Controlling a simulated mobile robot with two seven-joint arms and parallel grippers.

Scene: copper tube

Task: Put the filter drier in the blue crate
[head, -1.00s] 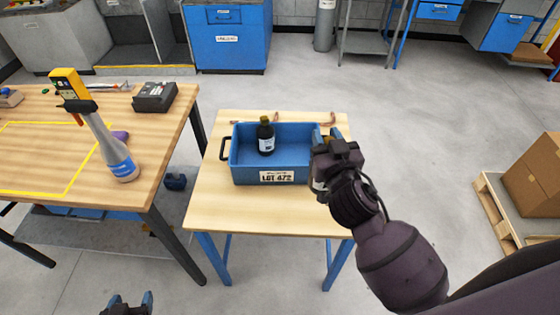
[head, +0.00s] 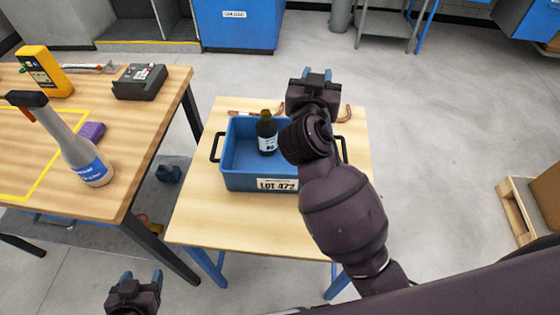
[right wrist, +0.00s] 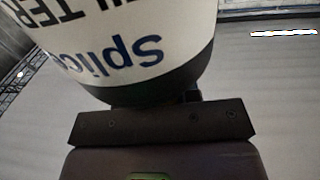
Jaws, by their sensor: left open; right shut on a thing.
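The blue crate (head: 228,170) with black handles and a "LOT 472" label stands on a small wooden table. A dark bottle with a white label (head: 267,143) stands upright inside it. My right gripper (head: 317,76) appears over the crate's back right corner, its arm covering the crate's right part. In the right wrist view it is shut on the filter drier (right wrist: 130,45), white with a dark green end and label lettering "FILTER" and "Splice". The held drier is hidden in the head view. My left gripper (head: 138,276) is open and empty at the lower left, away from the crate.
Copper tube pieces (head: 347,113) lie behind the crate on the small table (head: 220,215). The workbench (head: 125,165) at left holds a spray bottle (head: 80,150), a yellow meter (head: 44,72), a dark box (head: 140,82) and a purple item (head: 92,132). The small table's front is clear.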

